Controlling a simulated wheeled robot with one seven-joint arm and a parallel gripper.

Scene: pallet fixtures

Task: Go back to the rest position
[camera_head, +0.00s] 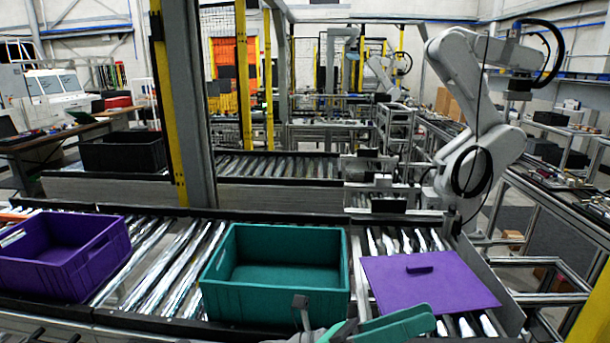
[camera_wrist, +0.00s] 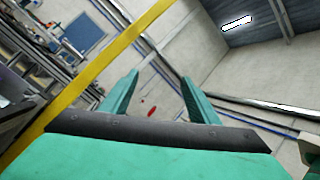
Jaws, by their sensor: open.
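My gripper (camera_wrist: 160,95) shows in the wrist view with its two teal fingers spread apart and nothing between them. Behind the fingers are only the wall, ceiling and a yellow post, with no object close by. In the head view, teal and grey parts of my arm or gripper show at the bottom edge, in front of the teal crate (camera_head: 275,301). The teal crate looks empty and stands on the roller conveyor. A purple plate (camera_head: 450,290) with a small purple piece (camera_head: 420,268) on top lies to its right.
A purple crate (camera_head: 50,272) stands on the rollers at left. A black crate (camera_head: 122,152) is on the conveyor behind. A yellow and grey post (camera_head: 185,100) rises between the conveyors. A white robot arm (camera_head: 480,130) stands at right. Bare rollers (camera_head: 160,265) lie between the crates.

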